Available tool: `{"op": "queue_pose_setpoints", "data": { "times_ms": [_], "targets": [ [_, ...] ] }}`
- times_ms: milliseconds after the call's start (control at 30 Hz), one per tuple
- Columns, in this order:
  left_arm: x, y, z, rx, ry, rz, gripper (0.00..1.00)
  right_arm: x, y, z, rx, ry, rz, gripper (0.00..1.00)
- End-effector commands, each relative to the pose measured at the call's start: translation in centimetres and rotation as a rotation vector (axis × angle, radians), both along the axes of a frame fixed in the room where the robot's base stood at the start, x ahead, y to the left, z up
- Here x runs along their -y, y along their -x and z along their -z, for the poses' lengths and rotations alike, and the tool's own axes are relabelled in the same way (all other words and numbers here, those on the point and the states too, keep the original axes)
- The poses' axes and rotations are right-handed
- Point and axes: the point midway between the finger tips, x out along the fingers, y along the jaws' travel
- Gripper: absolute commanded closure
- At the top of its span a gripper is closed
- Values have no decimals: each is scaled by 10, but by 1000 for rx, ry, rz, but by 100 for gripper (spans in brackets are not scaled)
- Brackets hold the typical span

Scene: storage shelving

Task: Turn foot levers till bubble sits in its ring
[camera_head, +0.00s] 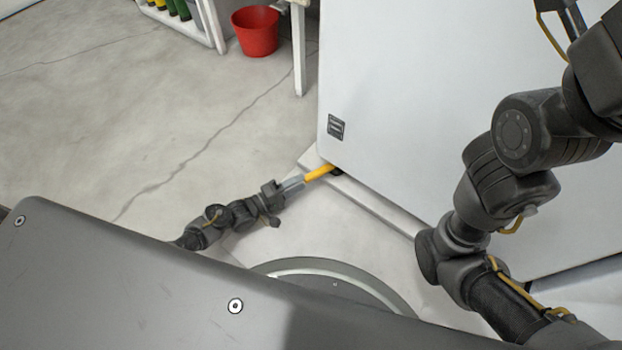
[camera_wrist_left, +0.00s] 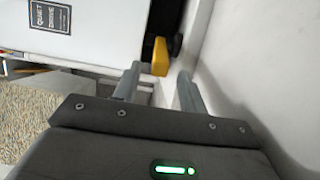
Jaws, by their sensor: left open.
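A yellow foot lever (camera_head: 320,172) sticks out from under the lower corner of a large white cabinet (camera_head: 450,130). In the left wrist view the lever (camera_wrist_left: 160,56) shows beside a dark foot, with its near end just ahead of the fingertips and between their lines. My left gripper (camera_head: 293,183) is low over the floor at the lever's outer end, and its fingers (camera_wrist_left: 156,74) are open. Whether a finger touches the lever I cannot tell. The bubble and its ring are not in view. My right arm crosses the right side, with its gripper out of view.
A pale ledge (camera_head: 385,207) runs along the cabinet's base, and in the wrist view a white wall stands close on the right. A red bucket (camera_head: 256,31) and a white shelf with bottles are at the back left. The cracked concrete floor (camera_head: 110,120) at left is clear.

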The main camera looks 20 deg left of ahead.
Motion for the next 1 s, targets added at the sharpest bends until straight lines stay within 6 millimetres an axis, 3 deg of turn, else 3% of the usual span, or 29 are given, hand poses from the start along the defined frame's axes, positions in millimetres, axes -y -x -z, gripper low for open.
{"op": "queue_pose_setpoints", "data": {
  "times_ms": [33,300,700,1000],
  "targets": [
    [7,-8,4,4,2,1,58,0,0,10,-1,-2,0,64],
    [31,-35,2,1,0,0,58,2,-1,26,-3,-9,-1,64],
    [36,-41,0,0,0,-1,58,3,-1,27,-4,-11,0,64],
    [36,-40,0,0,0,-1,96,3,-1,27,-4,-12,-1,64]
  ]
}}
